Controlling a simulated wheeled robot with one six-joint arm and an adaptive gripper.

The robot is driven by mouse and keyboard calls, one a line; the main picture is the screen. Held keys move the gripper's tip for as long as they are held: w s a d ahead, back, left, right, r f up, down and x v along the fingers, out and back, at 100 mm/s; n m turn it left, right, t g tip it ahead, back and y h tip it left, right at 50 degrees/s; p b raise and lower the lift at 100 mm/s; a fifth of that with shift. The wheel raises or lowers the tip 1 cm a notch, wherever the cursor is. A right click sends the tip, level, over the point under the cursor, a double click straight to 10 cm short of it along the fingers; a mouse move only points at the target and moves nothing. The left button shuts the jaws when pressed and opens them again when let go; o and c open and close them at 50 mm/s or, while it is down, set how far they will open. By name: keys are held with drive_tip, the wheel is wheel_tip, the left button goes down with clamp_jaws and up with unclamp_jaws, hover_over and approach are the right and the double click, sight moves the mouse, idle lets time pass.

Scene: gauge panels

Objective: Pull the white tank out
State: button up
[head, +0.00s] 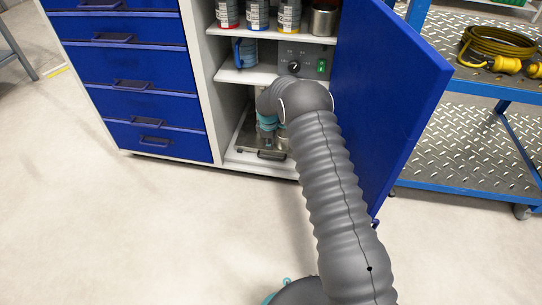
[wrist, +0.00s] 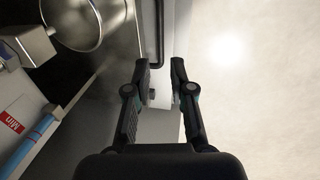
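The pull-out unit in the lower cabinet bay has a pale front edge (head: 255,163) and a dark handle (head: 271,155); I take it to be the white tank. In the wrist view a black bar handle (wrist: 161,32) runs along a pale front face (wrist: 147,22). My gripper (wrist: 160,68) is open, with its fingertips apart near the bar's lower end. The bar appears beyond the gap, and I cannot tell if a finger touches it.
The open blue door (head: 385,90) stands close to the right of my arm. A blue drawer block (head: 150,100) is at the left. Cans (head: 259,14) stand on the upper shelf, above a dial panel (head: 301,62). A metal trolley (head: 465,140) is at the right. The floor in front is clear.

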sight(271, 158)
drive_tip(key=f, duration=0.3)
drive_tip(key=w+f, duration=0.1)
drive_tip(key=f, duration=0.5)
drive_tip(key=shift+w+d+f, duration=0.2)
drive_tip(key=shift+w+f, duration=0.05)
drive_tip(key=shift+w, duration=0.15)
clamp_jaws()
